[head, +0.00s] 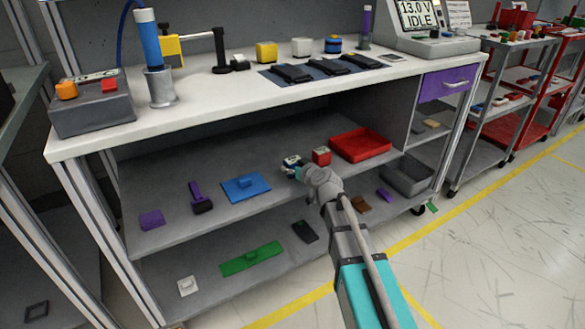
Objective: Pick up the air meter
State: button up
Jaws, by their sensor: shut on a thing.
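My gripper (300,171) reaches in over the middle shelf of the workbench. It is shut on a small white and dark block-like thing, likely the air meter (291,161). The thing is at the gripper's tip, on or just above the shelf; I cannot tell which. My gripper and wrist hide part of it, and its markings are too small to read.
A red block (321,156) stands close right of the held thing, with a red tray (360,146) beyond. A blue plate (246,187) lies to the left. The white worktop (225,100) overhangs the shelf. A grey bin (408,176) is lower right.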

jog(key=shift+c, duration=1)
jog(key=shift+r, duration=0.15)
